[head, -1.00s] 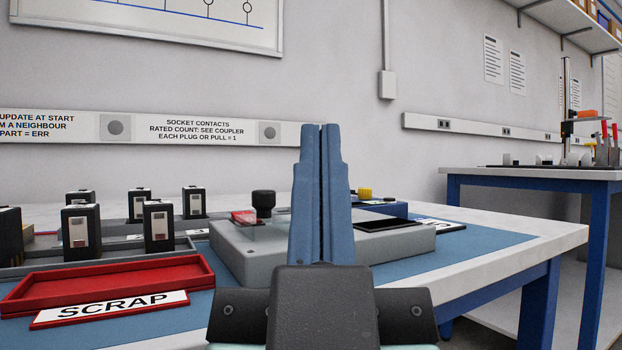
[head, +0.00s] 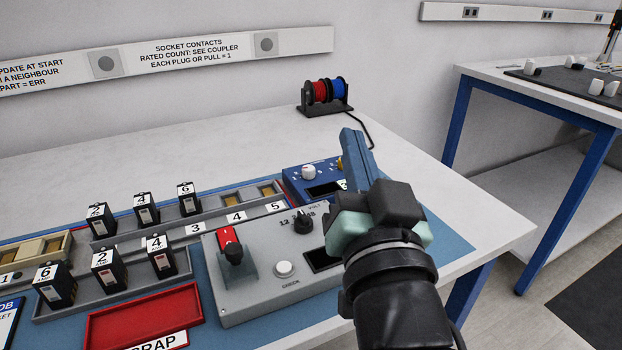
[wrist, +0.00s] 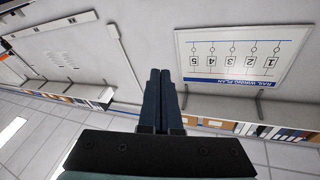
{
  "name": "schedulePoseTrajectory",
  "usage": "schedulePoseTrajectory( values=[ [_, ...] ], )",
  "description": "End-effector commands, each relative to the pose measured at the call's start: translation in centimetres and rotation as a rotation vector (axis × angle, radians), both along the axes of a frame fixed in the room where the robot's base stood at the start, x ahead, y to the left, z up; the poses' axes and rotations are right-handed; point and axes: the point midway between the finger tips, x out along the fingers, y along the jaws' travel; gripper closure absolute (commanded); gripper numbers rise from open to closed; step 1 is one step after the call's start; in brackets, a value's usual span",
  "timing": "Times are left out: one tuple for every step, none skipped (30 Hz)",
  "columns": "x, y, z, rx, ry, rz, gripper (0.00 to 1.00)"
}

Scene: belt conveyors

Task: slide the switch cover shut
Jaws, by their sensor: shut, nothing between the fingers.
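A grey control box (head: 262,308) stands on the blue mat at the front of the bench. At its left end is a red switch (head: 227,235) with a black knob (head: 233,254) in front of it. A grey, partly see-through plate below the knob may be the switch cover; its exact outline is hard to tell. My gripper (head: 352,138) is shut and empty, raised above the right side of the box and apart from the switch. In the wrist view the closed fingers (wrist: 160,76) point at the wall, and the switch is out of view.
Numbered black modules (head: 108,268) stand in grey rails left of the box. A red scrap tray (head: 143,318) lies at the front. A blue device (head: 312,178) and wire spools (head: 326,97) are behind. The white bench top at back left is clear.

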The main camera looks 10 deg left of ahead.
Motion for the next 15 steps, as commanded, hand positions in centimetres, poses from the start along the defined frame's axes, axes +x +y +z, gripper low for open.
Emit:
schedulePoseTrajectory(
  values=[
    [0.6, 0.2, -1.8, 0.062, 0.132, 0.069, 1.0],
    [0.7, 0.4, -3.6, 0.104, 0.203, 0.113, 1.0],
    [0.4, 0.8, -5.8, 0.163, 0.293, 0.17, 1.0],
    [0.0, 1.0, -7.3, 0.211, 0.357, 0.213, 1.0],
    [-0.6, 1.2, -8.7, 0.263, 0.418, 0.254, 1.0],
    [-1.6, 1.6, -10.4, 0.333, 0.496, 0.308, 1.0],
    [-2.6, 1.7, -11.5, 0.389, 0.55, 0.346, 1.0],
    [-3.6, 1.9, -12.4, 0.446, 0.6, 0.385, 1.0],
    [-5.1, 2.1, -13.4, 0.523, 0.66, 0.431, 1.0],
    [-6.2, 2.2, -14.0, 0.58, 0.699, 0.465, 1.0],
    [-7.3, 2.2, -14.5, 0.636, 0.731, 0.495, 1.0],
    [-8.8, 2.2, -14.9, 0.706, 0.768, 0.531, 1.0],
    [-9.8, 2.1, -15.0, 0.754, 0.788, 0.555, 1.0],
    [-10.7, 2.1, -15.2, 0.8, 0.806, 0.579, 1.0],
    [-11.8, 1.9, -15.2, 0.853, 0.821, 0.604, 1.0]
  ],
)
